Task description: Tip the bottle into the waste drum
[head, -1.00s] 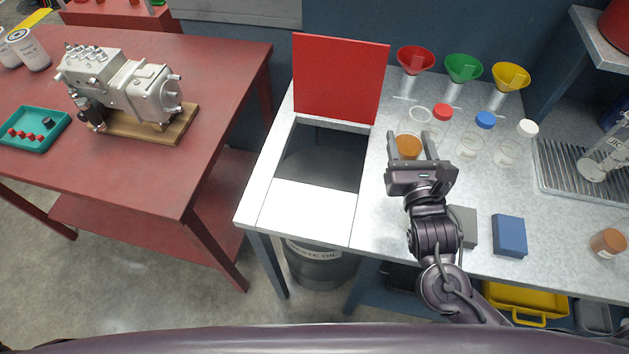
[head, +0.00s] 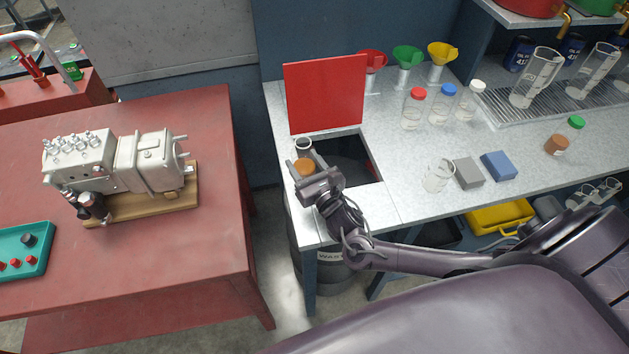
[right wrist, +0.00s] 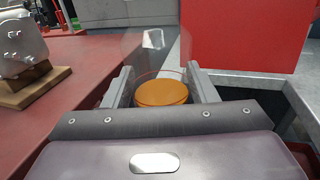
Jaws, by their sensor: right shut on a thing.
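My right gripper (head: 307,172) is shut on a clear open bottle (head: 303,166) with amber liquid low inside. The bottle looks upright, above the left edge of the hatch opening in the bench. In the right wrist view the bottle (right wrist: 162,93) sits between the two fingers, its clear wall rising above the liquid. The waste drum (head: 332,280) stands under the bench, largely hidden, with part of its label showing. The hatch opening (head: 352,158) is dark, with its red lid (head: 326,95) standing up behind it. My left gripper is out of view.
Red, green and yellow funnels stand at the back of the bench, with capped bottles (head: 413,108) before them. A clear beaker (head: 438,175), grey block (head: 467,172) and blue block (head: 499,166) lie right of the hatch. A red table (head: 200,250) with a pump (head: 110,165) is at left.

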